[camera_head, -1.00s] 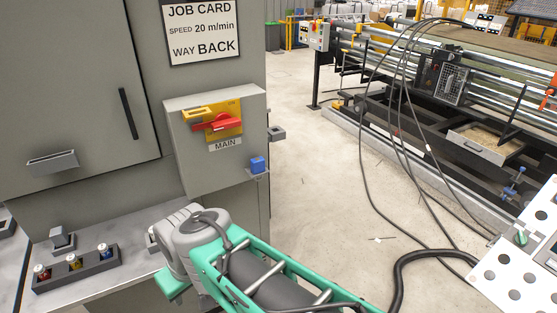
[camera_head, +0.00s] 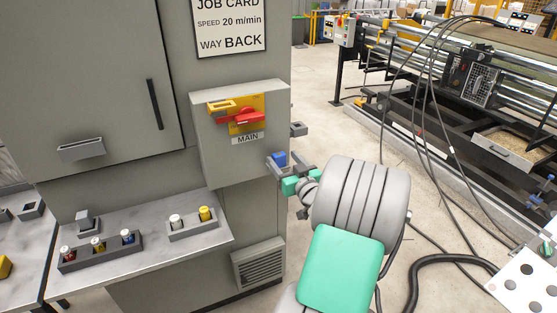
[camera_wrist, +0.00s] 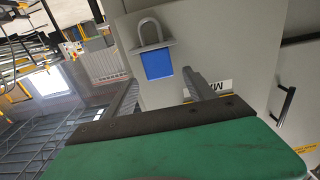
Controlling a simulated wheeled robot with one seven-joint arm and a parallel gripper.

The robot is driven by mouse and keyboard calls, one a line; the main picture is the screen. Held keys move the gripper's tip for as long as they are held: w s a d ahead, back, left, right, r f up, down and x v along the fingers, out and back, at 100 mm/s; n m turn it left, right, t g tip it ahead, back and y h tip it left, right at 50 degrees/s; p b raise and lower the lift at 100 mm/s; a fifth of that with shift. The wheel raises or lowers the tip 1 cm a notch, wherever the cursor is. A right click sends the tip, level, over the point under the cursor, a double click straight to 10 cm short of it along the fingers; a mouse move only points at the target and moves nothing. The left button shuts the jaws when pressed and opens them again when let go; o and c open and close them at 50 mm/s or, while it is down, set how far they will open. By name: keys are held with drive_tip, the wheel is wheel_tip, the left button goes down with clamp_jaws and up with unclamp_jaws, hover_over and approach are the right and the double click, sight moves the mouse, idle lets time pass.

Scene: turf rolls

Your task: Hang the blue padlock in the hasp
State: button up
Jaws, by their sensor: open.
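The blue padlock (camera_head: 278,159) is at the lower right corner of the grey switch box (camera_head: 215,150). In the wrist view the padlock (camera_wrist: 157,64) shows a blue body, a grey bracket across it and a grey loop beyond. My gripper (camera_head: 287,166) is open at the padlock, coming from the right. In the wrist view its two fingers stand apart, with the padlock ahead between their lines; contact cannot be told. A yellow slotted piece (camera_head: 221,106), perhaps the hasp, is beside the red switch handle (camera_head: 238,118) on the box front.
A grey bracket (camera_head: 299,129) juts from the cabinet's right side. Black cables (camera_head: 440,130) hang and lie at the right.

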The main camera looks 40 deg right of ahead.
sight(281, 157)
drive_tip(key=p+x, duration=0.1)
drive_tip(key=x, duration=0.2)
drive_tip(key=shift+w, duration=0.4)
drive_tip(key=shift+c, duration=0.5)
clamp_jaws()
